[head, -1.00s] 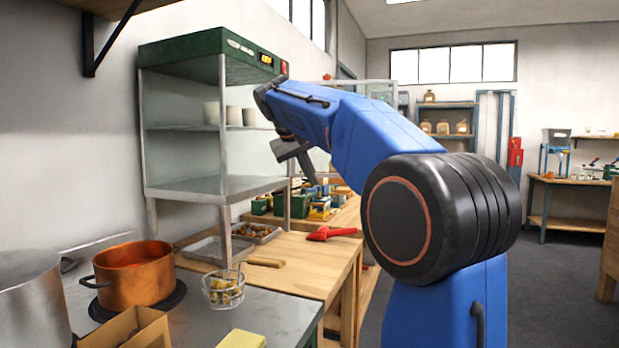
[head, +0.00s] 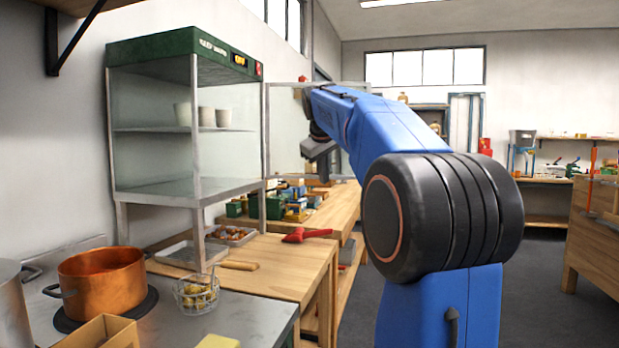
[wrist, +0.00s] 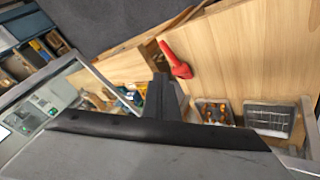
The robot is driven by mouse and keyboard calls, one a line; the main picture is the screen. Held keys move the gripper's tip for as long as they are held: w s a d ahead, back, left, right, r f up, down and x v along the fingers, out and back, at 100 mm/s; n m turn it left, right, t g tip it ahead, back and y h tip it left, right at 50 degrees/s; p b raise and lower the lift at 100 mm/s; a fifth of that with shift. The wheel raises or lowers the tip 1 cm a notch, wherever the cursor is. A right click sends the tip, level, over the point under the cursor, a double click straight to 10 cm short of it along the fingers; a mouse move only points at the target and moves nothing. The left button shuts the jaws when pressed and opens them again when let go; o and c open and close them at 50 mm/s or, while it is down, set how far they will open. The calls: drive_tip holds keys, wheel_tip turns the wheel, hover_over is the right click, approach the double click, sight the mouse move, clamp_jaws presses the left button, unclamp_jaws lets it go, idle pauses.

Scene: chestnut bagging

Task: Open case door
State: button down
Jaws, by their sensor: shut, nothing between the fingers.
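The case (head: 180,48) has a green top, metal posts and glass sides, and stands at the left in the head view. Pale cups (head: 206,116) stand on its inner shelf. A metal-framed glass door (head: 283,84) stands swung out to the right from the case's right side. Part of it is hidden behind my arm. My gripper (head: 318,150) is shut and empty, pointing down in front of the door pane, clear of the case body. In the wrist view my shut fingers (wrist: 162,95) show above the wooden bench, with a slanted metal frame edge (wrist: 92,75) to their left. Contact with the door cannot be told.
A red-handled tool (head: 305,235) lies on the wooden bench (head: 285,265). Trays (head: 190,254), a wire basket (head: 196,293) and a copper pot (head: 102,283) stand nearer. Small boxes (head: 293,200) crowd the bench behind. Open floor (head: 540,270) lies to the right.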

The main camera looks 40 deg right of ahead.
drive_tip(key=w+d+n+y, duration=0.1)
drive_tip(key=w+d+n, duration=0.1)
drive_tip(key=d, duration=0.6)
drive_tip(key=w+d+n+t+y, duration=0.1)
drive_tip(key=w+d+n+y, duration=0.1)
drive_tip(key=d, duration=0.5)
drive_tip(key=shift+w+d+n+t, duration=0.3)
drive_tip(key=shift+w+d+n, duration=0.1)
drive_tip(key=shift+w+n, duration=0.45)
drive_tip(key=shift+a, duration=0.1)
